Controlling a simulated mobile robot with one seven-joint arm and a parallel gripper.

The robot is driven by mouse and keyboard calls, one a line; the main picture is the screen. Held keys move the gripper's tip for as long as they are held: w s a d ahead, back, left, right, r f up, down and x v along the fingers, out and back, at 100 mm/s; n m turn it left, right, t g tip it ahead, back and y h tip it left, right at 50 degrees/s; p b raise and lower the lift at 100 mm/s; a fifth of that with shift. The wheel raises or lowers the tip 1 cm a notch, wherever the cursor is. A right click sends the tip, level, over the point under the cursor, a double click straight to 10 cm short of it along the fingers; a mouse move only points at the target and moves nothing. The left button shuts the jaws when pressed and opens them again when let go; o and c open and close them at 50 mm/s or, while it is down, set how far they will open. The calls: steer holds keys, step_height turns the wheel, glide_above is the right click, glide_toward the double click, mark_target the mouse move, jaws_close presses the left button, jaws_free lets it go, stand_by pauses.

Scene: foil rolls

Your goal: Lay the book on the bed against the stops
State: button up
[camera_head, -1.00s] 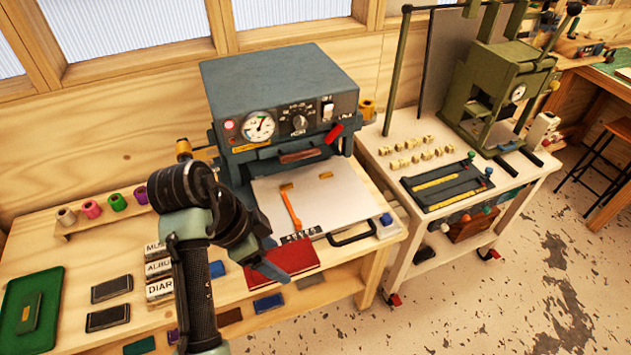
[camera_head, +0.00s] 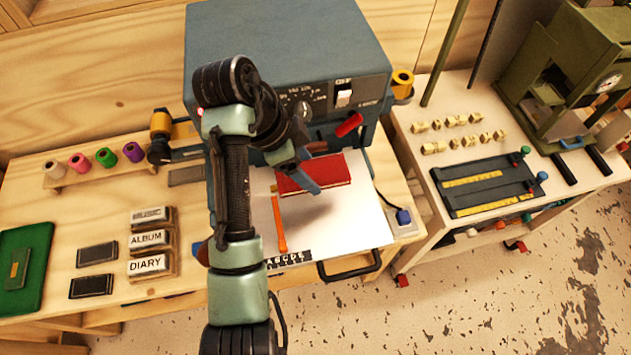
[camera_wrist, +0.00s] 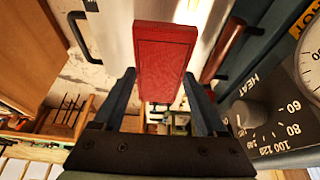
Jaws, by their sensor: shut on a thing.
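The red book (camera_head: 322,176) is between the fingers of my gripper (camera_head: 306,170), above the back part of the white bed (camera_head: 350,225) of the blue-grey press. A soft shadow on the bed below suggests the book is raised, but the gap is hard to judge. In the wrist view the book (camera_wrist: 165,50) extends beyond my shut fingers (camera_wrist: 160,85), with the pale bed behind it. A small brass stop (camera_head: 274,188) shows at the left of the book. Any other stop is hidden behind the book or arm.
An orange strip (camera_head: 279,223) lies on the bed's left side, with a lettered bar (camera_head: 289,258) and black handle (camera_head: 350,265) at its front. The press body (camera_head: 290,50) stands close behind. Label blocks (camera_head: 150,265) sit left. A cart (camera_head: 430,185) stands right.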

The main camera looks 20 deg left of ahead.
mark_target(281, 180)
step_height(281, 180, down, 4)
steer(key=shift+s+f+p, duration=0.15)
steer(key=shift+f+p, duration=0.05)
steer(key=shift+p, duration=0.25)
steer(key=shift+f+p, duration=0.55)
steer(key=shift+f, duration=1.6)
steer(key=o, duration=1.3)
steer(key=shift+o, duration=0.2)
steer(key=p+v, duration=0.1)
steer(key=v, duration=1)
steer(key=shift+p, duration=0.3)
steer(key=shift+s+a+r+p, duration=0.15)
steer(key=shift+a+r+p, duration=0.05)
steer(key=shift+r+p, duration=0.3)
